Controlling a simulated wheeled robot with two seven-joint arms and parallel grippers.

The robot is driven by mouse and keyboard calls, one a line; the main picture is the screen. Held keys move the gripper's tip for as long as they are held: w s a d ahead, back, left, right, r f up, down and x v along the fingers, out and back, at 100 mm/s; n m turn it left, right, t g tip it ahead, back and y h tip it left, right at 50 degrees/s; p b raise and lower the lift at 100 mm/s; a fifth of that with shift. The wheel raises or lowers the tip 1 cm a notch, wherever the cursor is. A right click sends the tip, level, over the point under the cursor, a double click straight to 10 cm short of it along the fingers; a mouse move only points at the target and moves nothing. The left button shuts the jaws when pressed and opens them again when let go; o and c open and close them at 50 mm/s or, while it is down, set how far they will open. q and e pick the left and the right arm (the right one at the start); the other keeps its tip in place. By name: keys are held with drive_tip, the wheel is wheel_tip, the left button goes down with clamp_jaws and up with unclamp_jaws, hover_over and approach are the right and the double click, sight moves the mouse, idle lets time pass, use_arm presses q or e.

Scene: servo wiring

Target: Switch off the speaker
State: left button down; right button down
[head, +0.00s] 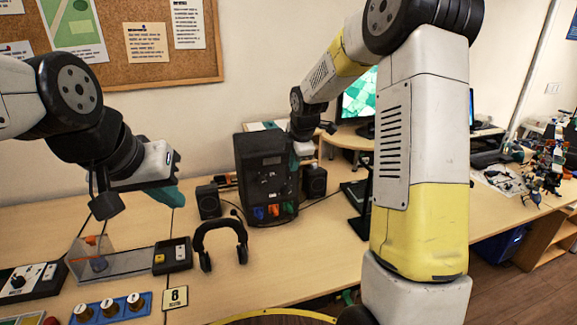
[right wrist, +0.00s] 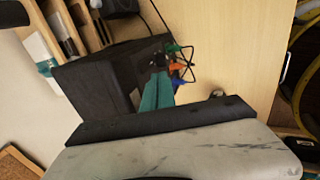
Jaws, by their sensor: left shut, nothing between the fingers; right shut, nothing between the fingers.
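A large black speaker-like box (head: 252,160) stands upright on the desk, with a control panel facing front and orange, blue and green plugs low on it. Its dark side and the coloured plugs also show in the right wrist view (right wrist: 85,90). A switch is too small to make out. My right gripper (head: 294,160) is shut and empty at the box's right front edge; its teal fingers (right wrist: 157,92) overlap the panel in the right wrist view, and contact cannot be told. My left gripper (head: 170,196) is shut and empty above the desk, left of the box.
Small black speakers stand left (head: 208,202) and right (head: 314,181) of the box. Black headphones (head: 221,240) stand in front. A switch box (head: 173,255), a clear-walled tray (head: 105,262) and a blue button strip (head: 112,307) lie at left.

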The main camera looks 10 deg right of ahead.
wheel_tip(320, 180, up, 8)
drive_tip(key=s, duration=0.1)
drive_tip(key=shift+s+d+f, duration=0.2)
drive_tip(key=shift+s+f, duration=0.05)
drive_tip(key=s+d+r+m, duration=0.1)
drive_tip(key=s+r+m, duration=0.35)
drive_tip(key=s, duration=0.35)
drive_tip(key=s+d+r+m, duration=0.1)
drive_tip(key=s+r+m, duration=0.3)
drive_tip(key=s, duration=0.5)
drive_tip(key=s+f+m+t+y, duration=0.1)
drive_tip(key=s+f+m, duration=0.2)
drive_tip(key=s+m, duration=0.8)
drive_tip(key=s, duration=0.3)
drive_tip(key=shift+s+d+f, duration=0.15)
drive_tip(key=shift+s+d, duration=0.05)
drive_tip(key=shift+s, duration=0.15)
